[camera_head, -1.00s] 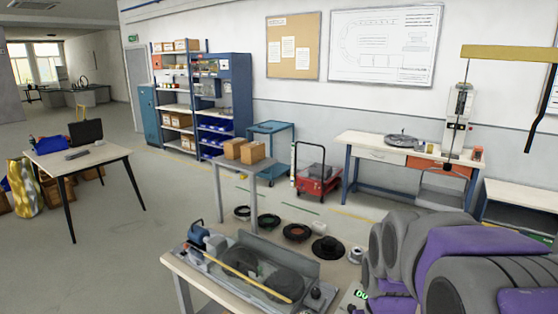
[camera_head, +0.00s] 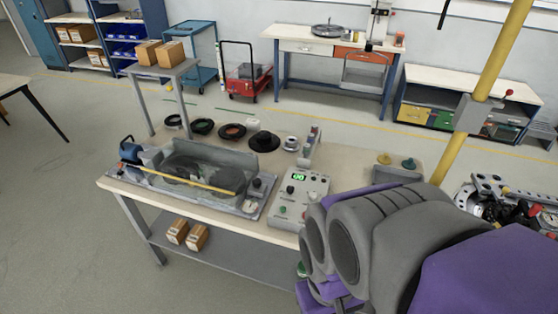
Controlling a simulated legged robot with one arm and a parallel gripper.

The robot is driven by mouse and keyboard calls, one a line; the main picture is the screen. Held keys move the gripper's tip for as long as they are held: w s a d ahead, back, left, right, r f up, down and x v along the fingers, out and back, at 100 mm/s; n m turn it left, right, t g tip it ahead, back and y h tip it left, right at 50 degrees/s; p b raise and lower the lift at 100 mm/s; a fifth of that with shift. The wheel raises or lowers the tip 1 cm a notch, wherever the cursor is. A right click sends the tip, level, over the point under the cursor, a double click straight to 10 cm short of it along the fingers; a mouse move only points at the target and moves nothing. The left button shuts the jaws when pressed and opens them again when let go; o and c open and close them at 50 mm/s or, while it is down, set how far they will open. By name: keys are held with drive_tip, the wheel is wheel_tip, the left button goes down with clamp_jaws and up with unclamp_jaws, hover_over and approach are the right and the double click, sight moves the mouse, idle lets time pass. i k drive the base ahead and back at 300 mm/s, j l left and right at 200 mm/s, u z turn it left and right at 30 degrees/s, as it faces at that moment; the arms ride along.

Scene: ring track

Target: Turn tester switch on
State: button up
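A grey tester box (camera_head: 298,196) with a lit green display, knobs and buttons sits on the workbench (camera_head: 115,183). It stands right of a metal tray rig (camera_head: 205,182) that holds two dark discs, a blue motor-like part and a yellow rod. The state of its switch is too small to tell. My grey and purple arm fills the lower right, close to the tester's right side. My gripper cannot be made out; a purple part of mine shows low, beside the bench's front edge.
Several rings and discs (camera_head: 232,131) lie along the bench's back edge. A yellow post (camera_head: 490,75) rises at the right, with a cluster of metal parts (camera_head: 515,205) beside it. A red cart (camera_head: 248,82) stands behind. Open floor lies at the left.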

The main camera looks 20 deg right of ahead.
sight(291, 189)
drive_tip(key=i+l+z, duration=0.45)
drive_tip(key=i, duration=0.3)
